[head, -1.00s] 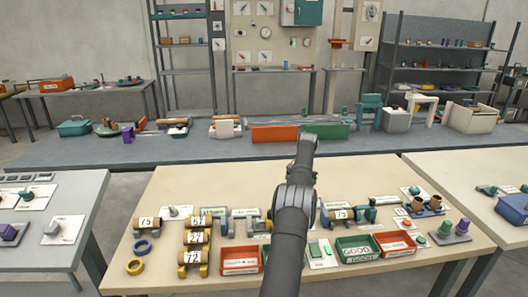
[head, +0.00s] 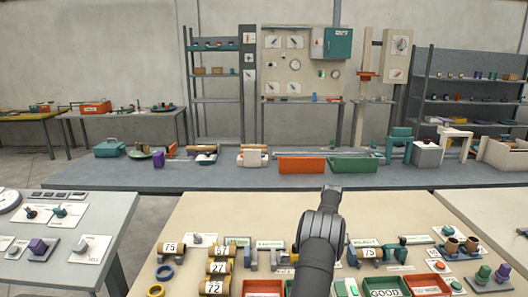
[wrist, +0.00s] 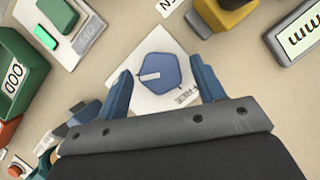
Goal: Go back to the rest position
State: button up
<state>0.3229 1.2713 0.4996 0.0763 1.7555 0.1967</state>
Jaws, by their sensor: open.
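My gripper (wrist: 164,84) is open in the wrist view, with its two blue fingers spread and nothing between their tips that looks held. A blue faceted knob (wrist: 158,72) with a pale pointer mark sits on a white labelled plate (wrist: 150,100). The knob shows between and beyond the fingers, and I see no contact. In the head view my dark arm reaches over the beige table (head: 215,207), and my gripper is hidden there.
Red and green trays, including a green GOOD tray (head: 387,286), lie at the front. A grey bench (head: 250,178) with bins runs behind; the table's back strip is clear.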

jog(key=shift+r, duration=0.1)
jog(key=shift+v, duration=3.6)
jog(key=x, duration=0.7)
jog(key=n+h, duration=0.1)
jog(key=n, duration=0.2)
jog(key=n+h, duration=0.1)
jog(key=n, duration=0.1)
jog(key=shift+a+n+g, duration=0.2)
jog(key=shift+n+g, duration=0.1)
jog(key=shift+n, duration=0.1)
jog(key=n+h, duration=0.2)
jog(key=n, duration=0.3)
jog(key=shift+a, duration=0.1)
jog(key=n+t+h, duration=0.1)
jog(key=n, duration=0.5)
jog(key=shift+s+a+t+h, duration=0.15)
jog(key=shift+t+h, duration=0.25)
jog(key=n+t, duration=0.1)
jog(key=n, duration=0.2)
jog(key=n+t+h, duration=0.1)
jog(key=n, duration=0.1)
jog(key=shift+s+n, duration=0.1)
jog(key=shift+n, duration=0.3)
